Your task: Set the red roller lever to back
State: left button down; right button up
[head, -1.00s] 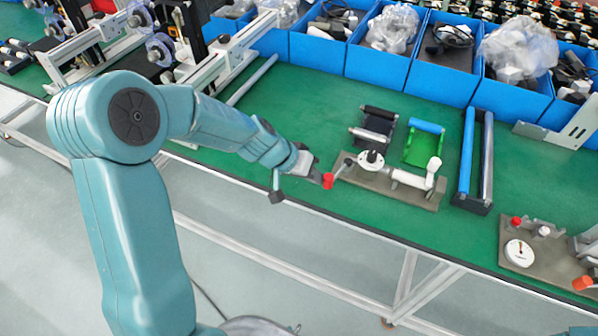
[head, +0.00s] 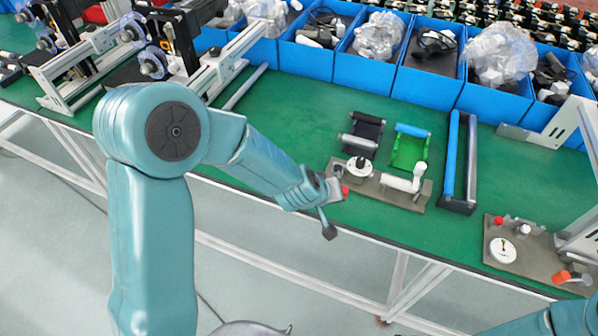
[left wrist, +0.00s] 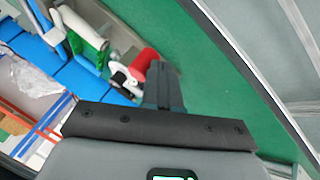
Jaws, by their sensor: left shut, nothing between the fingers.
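The red roller lever (head: 345,190) is at the left front end of a small brown fixture plate with a white dial, near the bench's front edge. In the left wrist view its red roller (left wrist: 145,62) lies just left of my fingertips, tilted. My left gripper (head: 335,188) is shut and empty, with its fingers right beside the red roller. The fingers also show in the wrist view (left wrist: 162,85); I cannot tell whether they touch the roller. In the head view the gripper partly hides the lever. My right gripper is out of view.
The fixture also carries a white dial (head: 358,167) and a white cylinder lever (head: 404,184). Green (head: 408,150) and black roller frames stand behind it. A second fixture with a dial (head: 502,250) is at right. Blue bins (head: 425,82) line the back.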

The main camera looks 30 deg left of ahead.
pick_arm(q)
jog(key=shift+w+d+p, duration=0.2)
jog(key=shift+d+p, duration=0.15)
jog(key=shift+d, duration=0.6)
